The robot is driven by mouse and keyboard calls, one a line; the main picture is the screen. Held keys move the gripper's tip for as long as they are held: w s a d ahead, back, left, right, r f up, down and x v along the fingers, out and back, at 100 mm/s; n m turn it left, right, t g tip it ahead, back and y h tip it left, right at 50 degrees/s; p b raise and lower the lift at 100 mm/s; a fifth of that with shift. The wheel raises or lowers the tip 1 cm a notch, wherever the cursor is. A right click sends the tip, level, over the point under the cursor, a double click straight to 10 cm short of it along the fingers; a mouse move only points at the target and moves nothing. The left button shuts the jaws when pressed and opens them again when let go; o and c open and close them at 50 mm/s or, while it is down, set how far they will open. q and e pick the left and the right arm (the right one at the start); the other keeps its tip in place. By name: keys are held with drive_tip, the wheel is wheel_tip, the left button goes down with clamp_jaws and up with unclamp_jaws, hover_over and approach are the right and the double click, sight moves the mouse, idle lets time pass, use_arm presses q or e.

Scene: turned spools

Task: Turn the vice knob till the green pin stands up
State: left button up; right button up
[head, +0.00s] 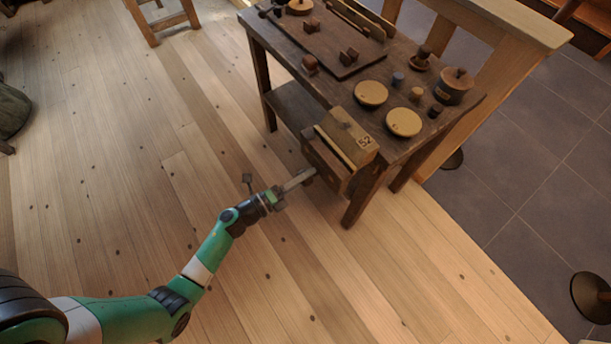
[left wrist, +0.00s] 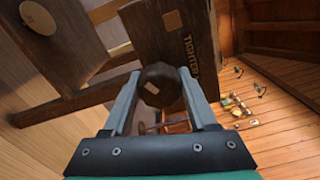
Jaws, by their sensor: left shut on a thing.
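The vice (head: 326,164) is a dark wooden block on the near end of the workbench, beside a lighter block marked 52. It also shows in the left wrist view (left wrist: 160,45), with lettering that reads like "TIGHTEN" on its side. The vice knob (left wrist: 165,84) is dark, round and faceted, with a small light patch on its face. My left gripper (head: 304,177) reaches it from the left; in the wrist view its two grey fingers (left wrist: 159,88) are shut on the knob, one on each side. I cannot make out the green pin in either view. My right gripper is not in view.
The dark workbench (head: 283,50) holds tan discs (head: 404,122), a lidded pot (head: 455,84) and several small turned pieces. A bench leg (head: 362,196) stands just right of the vice. The wooden floor (head: 110,160) left of the bench is clear around my arm.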

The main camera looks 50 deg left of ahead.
use_arm(q)
drive_tip(key=m, duration=0.3)
drive_tip(key=shift+r+m+b, duration=0.2)
drive_tip(key=shift+m+b, duration=0.2)
drive_tip(key=m+b, duration=0.1)
drive_tip(key=m, duration=0.2)
drive_tip(key=shift+m, duration=0.3)
drive_tip(key=m+b, duration=0.1)
drive_tip(key=m, duration=0.3)
drive_tip(key=shift+d+m, duration=0.1)
drive_tip(key=shift+m, duration=0.2)
drive_tip(key=m+b, duration=0.1)
drive_tip(key=m, duration=0.2)
drive_tip(key=shift+m, duration=0.3)
drive_tip(key=m, duration=0.2)
drive_tip(key=shift+m+b, duration=0.4)
drive_tip(key=m, duration=0.4)
drive_tip(key=shift+d, duration=0.1)
drive_tip(key=m, duration=0.5)
drive_tip(key=shift+w, duration=0.1)
drive_tip(key=shift+m, duration=1.8)
